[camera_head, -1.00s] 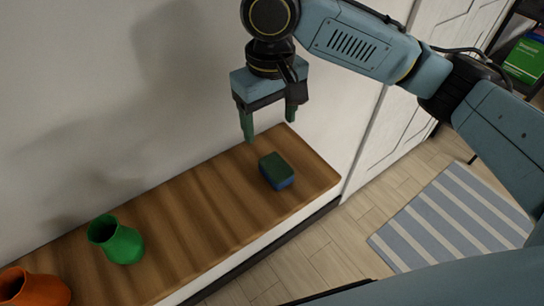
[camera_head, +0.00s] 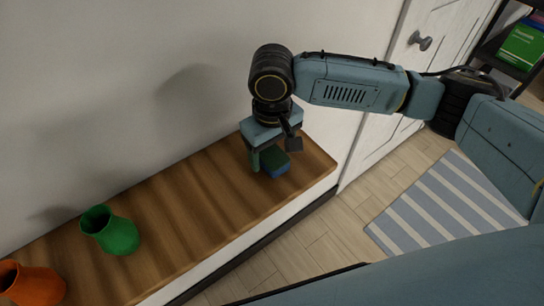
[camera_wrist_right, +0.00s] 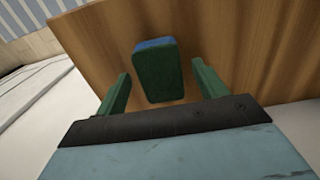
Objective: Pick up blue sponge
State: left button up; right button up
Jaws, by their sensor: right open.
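The blue sponge (camera_head: 276,164) lies on the wooden shelf top near its right end, with a dark green top and blue sides. It also shows in the right wrist view (camera_wrist_right: 158,72), ahead of and between the two green fingers. My right gripper (camera_head: 270,160) is open and low over the sponge; in the right wrist view its fingers (camera_wrist_right: 160,88) stand apart on either side of it with gaps. In the head view the gripper partly hides the sponge. My left gripper is not in view.
A green vase (camera_head: 112,232) and an orange vase (camera_head: 30,284) stand on the wooden top (camera_head: 200,208) at the left. The wall is close behind. A striped rug (camera_head: 440,205) lies on the floor at the right.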

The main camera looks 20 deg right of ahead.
aim_at(272, 154)
jog(key=shift+f, duration=0.15)
jog(key=c, duration=1.1)
jog(key=shift+o, duration=0.2)
notch_tip(272, 154, up, 10)
jog(key=shift+p, duration=0.45)
